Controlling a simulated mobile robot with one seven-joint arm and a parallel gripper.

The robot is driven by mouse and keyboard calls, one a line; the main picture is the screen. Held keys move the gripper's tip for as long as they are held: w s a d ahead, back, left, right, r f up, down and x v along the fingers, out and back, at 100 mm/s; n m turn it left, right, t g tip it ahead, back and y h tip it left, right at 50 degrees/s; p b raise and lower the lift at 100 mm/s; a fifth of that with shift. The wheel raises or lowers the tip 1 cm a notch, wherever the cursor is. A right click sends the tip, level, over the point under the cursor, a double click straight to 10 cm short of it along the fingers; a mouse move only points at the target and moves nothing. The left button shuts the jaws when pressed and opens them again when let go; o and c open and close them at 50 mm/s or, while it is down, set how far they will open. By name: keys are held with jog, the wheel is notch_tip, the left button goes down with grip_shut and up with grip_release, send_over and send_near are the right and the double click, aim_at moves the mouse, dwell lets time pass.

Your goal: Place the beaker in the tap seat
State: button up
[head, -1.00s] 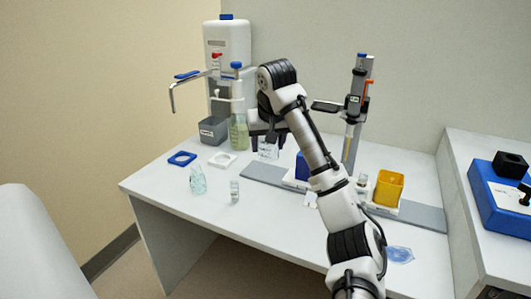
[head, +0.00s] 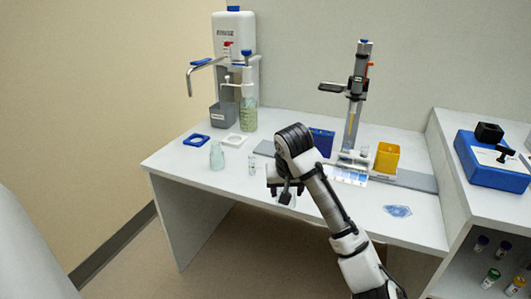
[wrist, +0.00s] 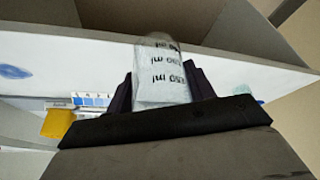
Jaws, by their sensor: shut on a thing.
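My gripper (head: 284,188) is in front of the bench's front edge in the head view. In the wrist view my gripper (wrist: 160,98) is shut on a clear glass beaker (wrist: 162,72) with black volume markings.
A glass flask (head: 217,156) and a small vial (head: 252,166) stand near the bench's front left. A grey bin (head: 222,115) and a green-tinted bottle (head: 248,113) stand behind the rings. A yellow box (head: 387,158) and burette stand (head: 354,105) are to the right.

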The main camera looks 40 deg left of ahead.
jog(key=s+d+f+m+h, duration=0.1)
jog(key=d+f+m, duration=0.1)
jog(key=d+f, duration=0.9)
jog(key=s+d+f+m, duration=0.2)
jog(key=d+f+m, duration=0.1)
jog(key=d+f, duration=0.8)
jog(key=s+d+f+m+h, duration=0.1)
jog(key=s+d+f+m, duration=0.1)
jog(key=d+f, duration=0.9)
notch_tip(320, 180, down, 9)
jog(key=shift+r+m+t+h, duration=0.2)
jog(key=shift+m+t+h, duration=0.1)
jog(key=shift+m+t, duration=0.1)
jog(key=shift+w+r, duration=0.15)
jog(key=shift+r, duration=0.05)
